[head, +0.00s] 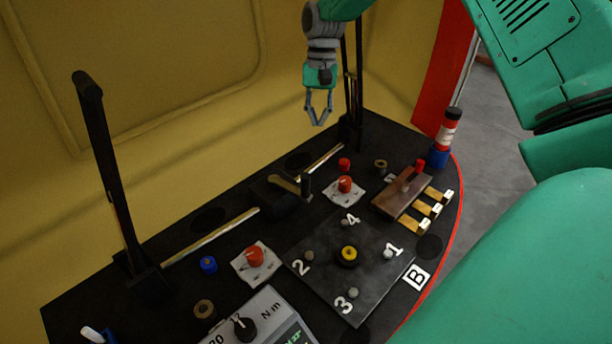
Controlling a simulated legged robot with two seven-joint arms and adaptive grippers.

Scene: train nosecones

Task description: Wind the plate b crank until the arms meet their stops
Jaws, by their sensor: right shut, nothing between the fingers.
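The black plate (330,290) carries the numbers 1 to 4, a bolt by each number and a yellow-topped centre knob (348,254). A white B label (416,277) lies beside it. Behind it, a small tan crank (285,183) with a dark handle (306,186) sits on a black block (268,196). Shiny rods run from the block to two black arms, the left one (105,165) and the right one (358,90), both standing nearly upright. My right gripper (318,122) is shut and empty, high above the crank, near the right arm. My left gripper is out of view.
Red knobs on white plates (254,257), a brown lever box (403,193), a red-and-white post (446,135) and an N m gauge (262,318) surround the plate. A yellow wall (200,60) rises behind. My green arm parts block the right side.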

